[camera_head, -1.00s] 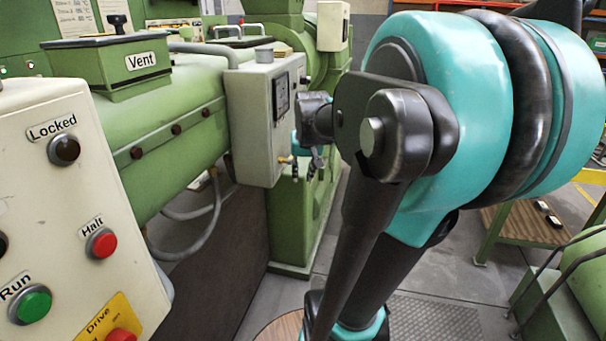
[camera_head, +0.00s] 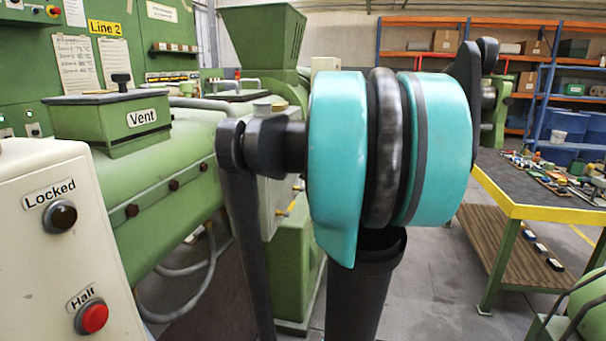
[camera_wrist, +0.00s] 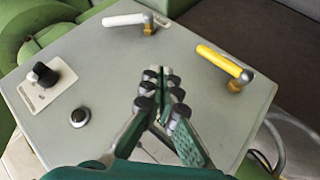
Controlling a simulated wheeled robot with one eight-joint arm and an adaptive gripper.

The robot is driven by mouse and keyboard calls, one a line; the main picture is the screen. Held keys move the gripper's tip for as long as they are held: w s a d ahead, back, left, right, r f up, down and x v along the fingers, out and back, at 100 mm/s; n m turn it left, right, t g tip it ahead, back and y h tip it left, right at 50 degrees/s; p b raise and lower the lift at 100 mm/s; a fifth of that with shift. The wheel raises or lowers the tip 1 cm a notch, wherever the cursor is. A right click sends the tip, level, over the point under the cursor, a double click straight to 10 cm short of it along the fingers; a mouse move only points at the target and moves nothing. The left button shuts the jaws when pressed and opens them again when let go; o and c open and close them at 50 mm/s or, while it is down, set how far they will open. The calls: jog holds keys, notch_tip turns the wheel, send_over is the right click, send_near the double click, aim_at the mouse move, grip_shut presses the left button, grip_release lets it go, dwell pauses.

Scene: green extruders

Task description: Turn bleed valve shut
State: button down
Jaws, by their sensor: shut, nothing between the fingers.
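In the wrist view, a grey box panel (camera_wrist: 105,125) carries two lever valves. One has a white handle (camera_wrist: 125,20) at the top, and one has a yellow handle (camera_wrist: 218,59) at the right on a brass stem. I see no readable label saying which is the bleed valve. My gripper (camera_wrist: 161,82) is shut and empty, with its fingertips in front of the panel between the two levers. Whether it touches the panel is unclear. In the head view my arm hides my gripper and most of the grey box (camera_head: 270,205).
A black knob (camera_wrist: 42,74) on a marked plate and a round button (camera_wrist: 80,117) sit at the panel's left. A green hopper (camera_head: 262,40) rises behind the box. A yellow-edged workbench (camera_head: 545,213) stands at right; grey floor (camera_head: 430,275) shows between.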

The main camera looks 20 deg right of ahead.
jog(key=w+d+r+n+t, duration=0.1)
jog(key=w+d+r+n, duration=0.1)
jog(key=d+r+n, duration=0.1)
jog(key=w+d+f, duration=0.1)
jog(key=w+f, duration=0.6)
jog(key=w, duration=0.3)
jog(key=shift+w+d+f+t, duration=0.25)
jog(key=shift+w+d+t, duration=0.05)
jog(key=shift+d, duration=0.05)
jog(key=shift+w+d+g, duration=0.25)
jog(key=shift+w+g, duration=0.1)
jog(key=shift+g, duration=0.25)
dwell(0.3)
jog(key=w+f+m+g+y, duration=0.1)
jog(key=g, duration=0.1)
jog(key=w+d+g+y, duration=0.1)
jog(key=w+d+f+m+g+y, duration=0.1)
jog(key=g, duration=0.1)
jog(key=shift+w+d+f+m+g, duration=0.15)
jog(key=shift+w+f+m+g, duration=0.1)
jog(key=shift+f+m+g, duration=0.1)
dwell(0.5)
